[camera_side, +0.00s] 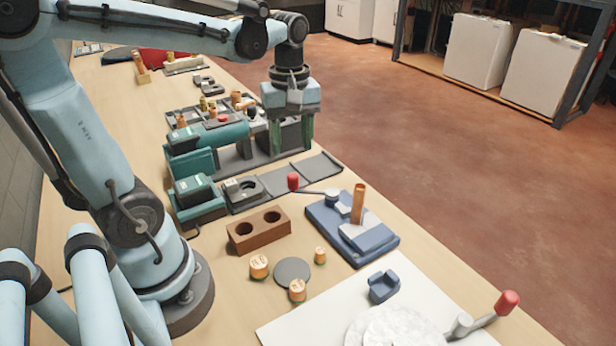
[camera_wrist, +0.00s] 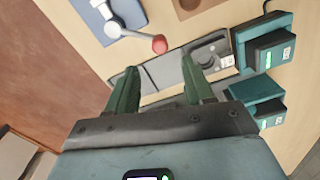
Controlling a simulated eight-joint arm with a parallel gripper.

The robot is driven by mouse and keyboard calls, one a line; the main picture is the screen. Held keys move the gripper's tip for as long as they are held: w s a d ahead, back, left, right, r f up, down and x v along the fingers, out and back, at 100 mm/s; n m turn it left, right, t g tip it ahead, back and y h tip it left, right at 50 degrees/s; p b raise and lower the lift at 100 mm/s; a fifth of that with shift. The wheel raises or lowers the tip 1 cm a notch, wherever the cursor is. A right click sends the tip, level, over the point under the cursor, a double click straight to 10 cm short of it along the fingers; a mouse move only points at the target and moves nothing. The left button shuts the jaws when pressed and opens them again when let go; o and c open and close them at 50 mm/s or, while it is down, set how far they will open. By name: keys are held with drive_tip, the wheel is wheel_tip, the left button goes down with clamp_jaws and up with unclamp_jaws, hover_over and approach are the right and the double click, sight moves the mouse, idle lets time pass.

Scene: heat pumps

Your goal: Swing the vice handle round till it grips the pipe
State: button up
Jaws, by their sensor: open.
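The blue vice (camera_side: 375,243) stands on the bench with a copper pipe (camera_side: 358,203) upright in it. Its grey handle (camera_side: 315,191) points left and ends in a red knob (camera_side: 293,181). The wrist view shows the knob (camera_wrist: 159,44), the handle (camera_wrist: 134,34) and part of the blue vice (camera_wrist: 92,14) at the top. My gripper (camera_side: 291,148) is open and empty, behind the knob in the side view, above the dark trays. In the wrist view its green fingers (camera_wrist: 160,66) are spread, with the knob just beyond the tips and not between them.
Green chargers (camera_side: 197,197) and dark trays (camera_side: 318,168) stand near my gripper. A brown block with two holes (camera_side: 258,230) and small copper fittings (camera_side: 259,267) lie left of the vice. Another red-knobbed lever (camera_side: 507,303) is on the white board (camera_side: 290,325) in front.

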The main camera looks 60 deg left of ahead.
sight(293, 175)
wheel_tip(293, 175, down, 9)
idle(0.5)
drive_tip(key=shift+c, duration=0.3)
clamp_jaws()
